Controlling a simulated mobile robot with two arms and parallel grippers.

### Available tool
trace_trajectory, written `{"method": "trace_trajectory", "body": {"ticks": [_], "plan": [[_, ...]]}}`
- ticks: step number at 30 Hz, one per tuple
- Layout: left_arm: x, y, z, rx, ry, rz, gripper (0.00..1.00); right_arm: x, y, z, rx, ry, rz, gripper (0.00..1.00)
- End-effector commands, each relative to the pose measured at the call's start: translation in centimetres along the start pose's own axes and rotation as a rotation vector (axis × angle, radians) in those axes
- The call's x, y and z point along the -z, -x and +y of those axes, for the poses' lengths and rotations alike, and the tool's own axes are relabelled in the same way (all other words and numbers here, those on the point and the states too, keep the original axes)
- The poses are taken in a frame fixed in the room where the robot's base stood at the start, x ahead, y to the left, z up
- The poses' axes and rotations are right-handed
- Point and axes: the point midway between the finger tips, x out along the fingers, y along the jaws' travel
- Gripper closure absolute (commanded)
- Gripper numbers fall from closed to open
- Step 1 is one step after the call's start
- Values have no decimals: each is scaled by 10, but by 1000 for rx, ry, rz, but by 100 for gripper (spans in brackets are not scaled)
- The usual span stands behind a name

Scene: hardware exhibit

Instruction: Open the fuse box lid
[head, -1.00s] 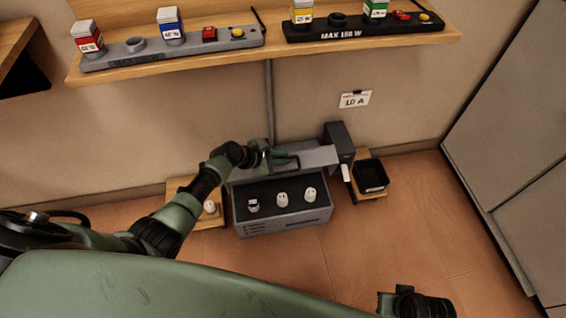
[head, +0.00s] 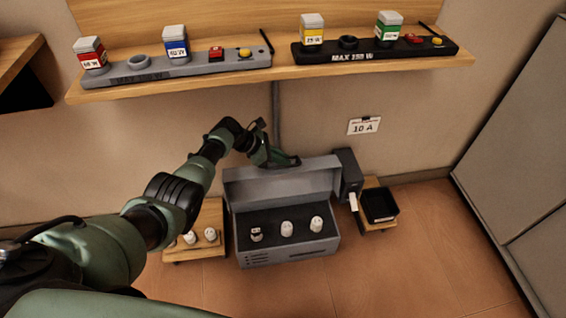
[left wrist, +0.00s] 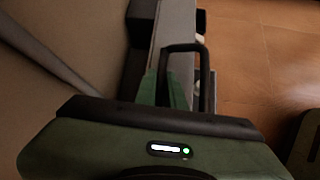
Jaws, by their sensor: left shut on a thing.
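The grey fuse box (head: 290,254) stands low against the wall, its top open. Its grey lid (head: 252,188) is raised at the back, so the dark inside shows with several light fuses (head: 287,228) in a row. My left gripper (head: 291,161) is at the lid's upper edge, shut on the lid's handle. In the left wrist view the green fingers (left wrist: 164,88) are at a black loop handle (left wrist: 204,70). The exact contact is partly hidden by the gripper. My right gripper is out of view.
A small wooden stand (head: 205,245) with white fuses is left of the box. A black tray (head: 379,206) and a grey switch unit (head: 347,174) are on the right. A wooden shelf (head: 285,76) hangs above; the floor in front is clear.

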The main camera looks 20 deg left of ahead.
Motion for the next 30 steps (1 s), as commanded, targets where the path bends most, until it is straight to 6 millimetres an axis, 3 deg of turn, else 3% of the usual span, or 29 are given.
{"method": "trace_trajectory", "body": {"ticks": [12,13,14,23,28,30], "plan": [[1,0,1,-1,-2,3,100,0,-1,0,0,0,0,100],[1,0,1,-1,-2,3,87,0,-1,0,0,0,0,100],[1,0,1,-1,-2,3,81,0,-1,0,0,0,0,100],[1,0,1,-1,-1,2,81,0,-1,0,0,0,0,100],[-1,14,1,-2,-1,2,81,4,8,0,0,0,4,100],[-3,27,2,-3,-2,2,81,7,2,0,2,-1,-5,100]]}}
